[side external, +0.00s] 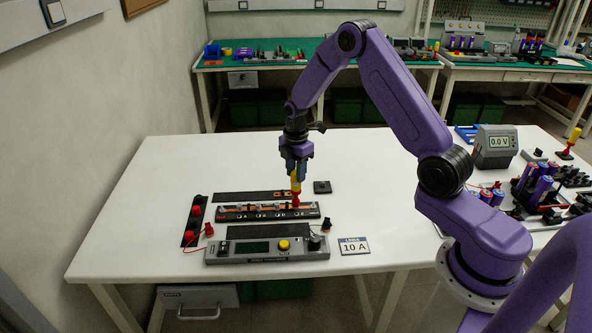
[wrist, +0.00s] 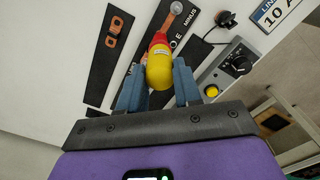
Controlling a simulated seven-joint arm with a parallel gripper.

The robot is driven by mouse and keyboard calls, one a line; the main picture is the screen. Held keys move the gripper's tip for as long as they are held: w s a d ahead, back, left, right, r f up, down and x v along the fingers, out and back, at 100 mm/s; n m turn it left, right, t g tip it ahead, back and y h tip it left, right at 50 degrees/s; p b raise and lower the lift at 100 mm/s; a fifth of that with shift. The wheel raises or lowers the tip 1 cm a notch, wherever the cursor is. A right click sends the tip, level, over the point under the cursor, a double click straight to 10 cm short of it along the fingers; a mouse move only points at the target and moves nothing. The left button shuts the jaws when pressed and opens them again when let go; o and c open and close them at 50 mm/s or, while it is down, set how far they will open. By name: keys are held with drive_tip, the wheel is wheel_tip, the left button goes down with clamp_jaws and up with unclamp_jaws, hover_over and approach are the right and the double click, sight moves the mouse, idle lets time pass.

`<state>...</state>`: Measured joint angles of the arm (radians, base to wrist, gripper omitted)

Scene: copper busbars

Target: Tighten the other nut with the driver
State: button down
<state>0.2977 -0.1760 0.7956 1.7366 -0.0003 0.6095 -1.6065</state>
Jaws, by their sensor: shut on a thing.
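My gripper (side external: 296,170) is shut on the driver (side external: 296,187), which has a yellow handle and a red lower part. The driver stands roughly upright, its red end down at the right part of the black busbar board (side external: 232,215). In the wrist view the yellow handle (wrist: 160,70) is between the blue fingers and hides the driver's tip and whatever is under it. I cannot tell whether the tip sits on a nut. A round copper-coloured end with a grey centre (wrist: 176,8) shows on the board beyond the driver, near the MINUS lettering.
A black strip with copper links (side external: 283,193) lies behind the board. A grey tester (side external: 225,252) with a yellow button stands in front. A black plug (side external: 327,224) and a 10 A card (side external: 353,246) are right. The table's far left is clear.

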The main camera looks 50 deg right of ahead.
drive_tip(key=shift+f, duration=0.15)
drive_tip(key=m, duration=0.6)
idle(0.3)
drive_tip(key=shift+m, duration=0.3)
drive_tip(key=m, duration=0.6)
